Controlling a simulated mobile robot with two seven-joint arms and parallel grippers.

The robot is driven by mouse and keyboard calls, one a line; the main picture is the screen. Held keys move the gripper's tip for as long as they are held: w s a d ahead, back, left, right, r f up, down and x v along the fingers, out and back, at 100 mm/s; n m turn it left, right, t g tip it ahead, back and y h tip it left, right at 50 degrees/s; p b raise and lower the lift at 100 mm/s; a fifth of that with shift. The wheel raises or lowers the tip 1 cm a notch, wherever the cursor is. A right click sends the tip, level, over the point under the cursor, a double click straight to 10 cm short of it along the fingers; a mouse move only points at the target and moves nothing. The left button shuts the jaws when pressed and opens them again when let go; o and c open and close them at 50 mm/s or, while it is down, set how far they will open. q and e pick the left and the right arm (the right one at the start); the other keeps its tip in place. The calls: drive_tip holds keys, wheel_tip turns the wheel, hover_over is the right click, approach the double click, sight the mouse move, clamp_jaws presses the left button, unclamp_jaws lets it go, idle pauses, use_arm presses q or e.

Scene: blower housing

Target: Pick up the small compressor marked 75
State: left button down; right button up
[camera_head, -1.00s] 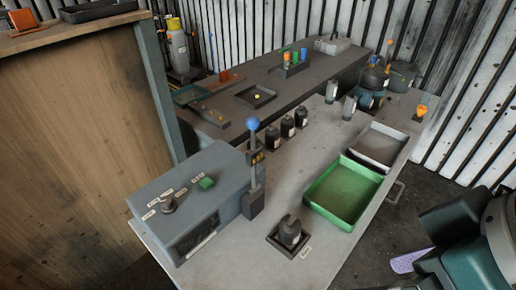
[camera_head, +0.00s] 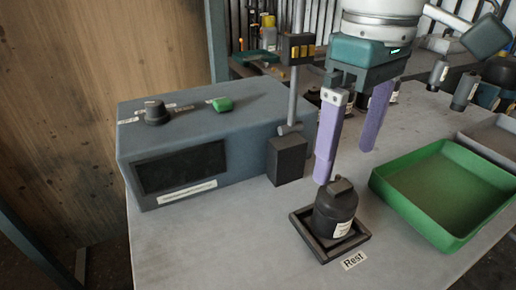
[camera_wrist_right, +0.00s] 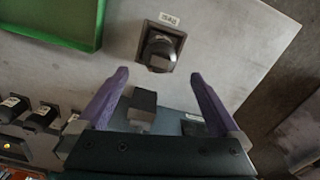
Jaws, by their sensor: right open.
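A small dark compressor (camera_head: 334,208) with a pale label stands upright in a square black holder (camera_head: 303,238) beside a "Rest" tag; its number is not legible. It also shows in the right wrist view (camera_wrist_right: 158,54). Several similar dark compressors stand in a row at the left of the right wrist view (camera_wrist_right: 42,117); their marks are too small to read, and my gripper mostly hides them in the head view. My right gripper (camera_head: 345,167), with purple fingers, is open and empty above and just behind the compressor in the holder. My left gripper is not in view.
A grey-blue control box (camera_head: 215,145) with a knob and green button stands left. A post on a dark block (camera_head: 287,160) stands close to my right gripper. A green tray (camera_head: 445,190) lies right, a grey tray (camera_head: 492,138) behind it. The bench front is clear.

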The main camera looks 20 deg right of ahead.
sight(341, 186)
wheel_tip(341, 186, down, 3)
drive_tip(key=shift+a+r, duration=0.1)
drive_tip(key=shift+r, duration=0.1)
wheel_tip(341, 186, down, 6)
drive_tip(key=shift+s+r+b, duration=0.15)
drive_tip(key=shift+r+b, duration=0.05)
drive_tip(key=shift+b, duration=0.25)
drive_tip(key=shift+c, duration=0.4)
clamp_jaws()
